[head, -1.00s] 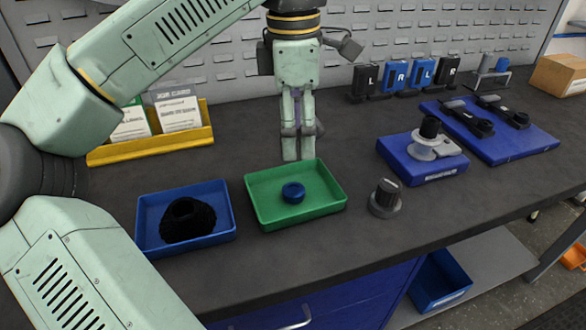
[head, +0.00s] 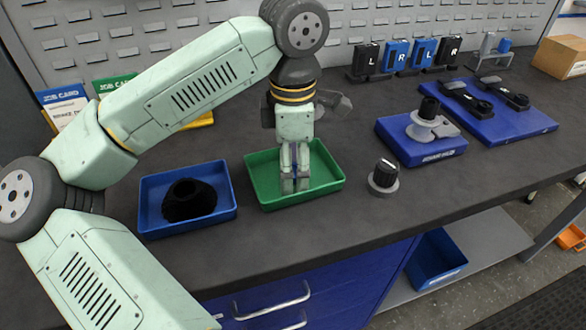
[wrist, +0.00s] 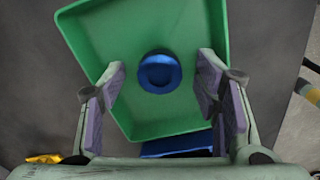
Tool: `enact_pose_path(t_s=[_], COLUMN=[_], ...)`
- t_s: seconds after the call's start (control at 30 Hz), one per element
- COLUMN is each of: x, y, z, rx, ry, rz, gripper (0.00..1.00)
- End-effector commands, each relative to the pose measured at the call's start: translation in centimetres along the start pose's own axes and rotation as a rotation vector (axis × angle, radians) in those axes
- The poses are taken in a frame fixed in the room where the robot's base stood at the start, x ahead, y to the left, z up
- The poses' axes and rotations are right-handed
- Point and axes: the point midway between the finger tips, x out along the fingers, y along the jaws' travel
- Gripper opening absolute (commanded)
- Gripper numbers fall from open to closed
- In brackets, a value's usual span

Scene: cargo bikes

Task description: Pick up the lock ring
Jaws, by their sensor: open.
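The lock ring (wrist: 160,72) is a small blue ring lying on the floor of the green tray (wrist: 150,122). In the wrist view it sits between my two open fingers and a little beyond their tips, touching neither. My gripper (wrist: 160,85) is open and empty, pointing down over the tray. In the head view my gripper (head: 295,188) is above the green tray (head: 329,179), and its fingers hide the ring.
A blue tray (head: 227,212) with a black part (head: 190,200) stands left of the green tray. A dark knob on a grey base (head: 384,177) stands close to its right. A blue block with a spool (head: 422,150) is farther right. The bench front is clear.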

Motion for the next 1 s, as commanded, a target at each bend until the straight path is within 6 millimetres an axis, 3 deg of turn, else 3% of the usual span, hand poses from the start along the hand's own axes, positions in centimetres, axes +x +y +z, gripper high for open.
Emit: enact_pose_path(t_s=[0.13,0.77,1.0], x=[-0.01,-0.05,-0.08], y=[0.01,0.01,0.01], z=[0.00,0.01,0.01], rx=[0.000,0.000,0.000], ry=[0.000,0.000,0.000], rz=[0.000,0.000,0.000], gripper=[0.57,0.15,0.14])
